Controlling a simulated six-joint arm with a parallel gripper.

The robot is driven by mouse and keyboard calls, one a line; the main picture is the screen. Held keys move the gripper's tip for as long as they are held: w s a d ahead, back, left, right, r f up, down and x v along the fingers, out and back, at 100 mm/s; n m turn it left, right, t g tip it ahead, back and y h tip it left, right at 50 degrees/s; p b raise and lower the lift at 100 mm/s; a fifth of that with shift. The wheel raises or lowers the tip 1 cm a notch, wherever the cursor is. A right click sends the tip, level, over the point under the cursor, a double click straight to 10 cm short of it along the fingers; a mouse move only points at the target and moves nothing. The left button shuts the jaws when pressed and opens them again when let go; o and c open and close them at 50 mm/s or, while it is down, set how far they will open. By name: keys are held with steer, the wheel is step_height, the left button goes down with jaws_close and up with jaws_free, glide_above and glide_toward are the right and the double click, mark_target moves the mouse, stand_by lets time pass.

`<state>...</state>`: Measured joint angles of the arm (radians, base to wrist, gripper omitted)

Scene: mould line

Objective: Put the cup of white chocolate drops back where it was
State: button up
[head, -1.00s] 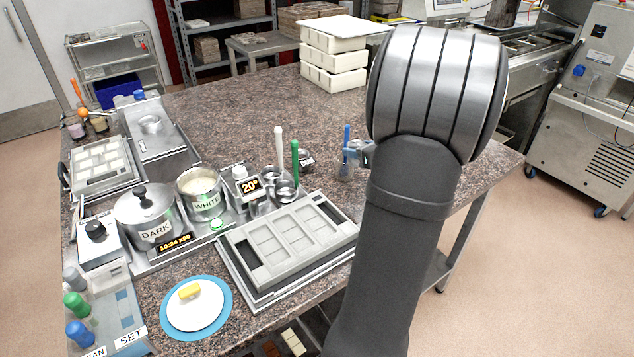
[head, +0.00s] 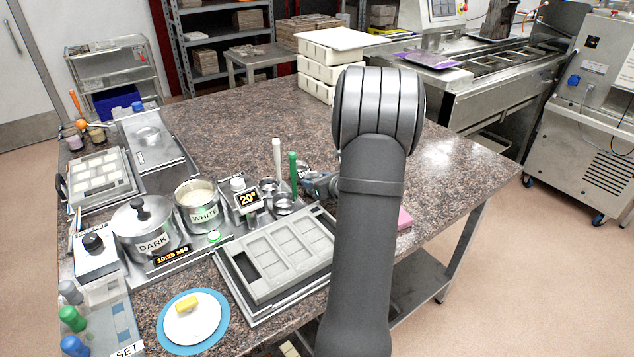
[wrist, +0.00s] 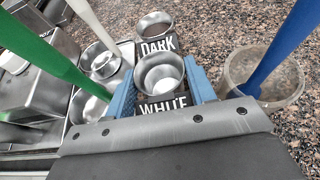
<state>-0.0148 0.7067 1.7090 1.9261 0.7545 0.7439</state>
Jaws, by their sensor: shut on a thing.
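The metal cup (wrist: 160,76) with the WHITE label (wrist: 163,106) is between the blue fingers of my gripper (wrist: 163,88) in the wrist view. My gripper is shut on it. The cup looks upright; I cannot tell its contents or whether it touches the counter. A second metal cup (wrist: 155,24) with a DARK label (wrist: 158,46) stands just beyond it. In the head view my gripper (head: 320,184) is low over the counter, right of the green-handled tool, and my arm hides most of the held cup.
A green-handled tool (wrist: 50,58) and a white-handled one (wrist: 94,24) stand in metal cups at left. A clear jar (wrist: 236,68) with a blue-handled tool (wrist: 287,45) is close at right. The mould tray (head: 285,252) lies in front. The counter behind (head: 230,115) is clear.

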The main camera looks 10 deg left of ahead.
steer(key=shift+f, duration=0.25)
steer(key=shift+f, duration=0.15)
steer(key=o, duration=0.8)
steer(key=shift+s+d+r, duration=0.15)
steer(key=shift+d+r, duration=0.05)
steer(key=shift+r, duration=0.1)
steer(key=v, duration=1.1)
steer(key=shift+s+d, duration=0.2)
steer(key=shift+s, duration=0.05)
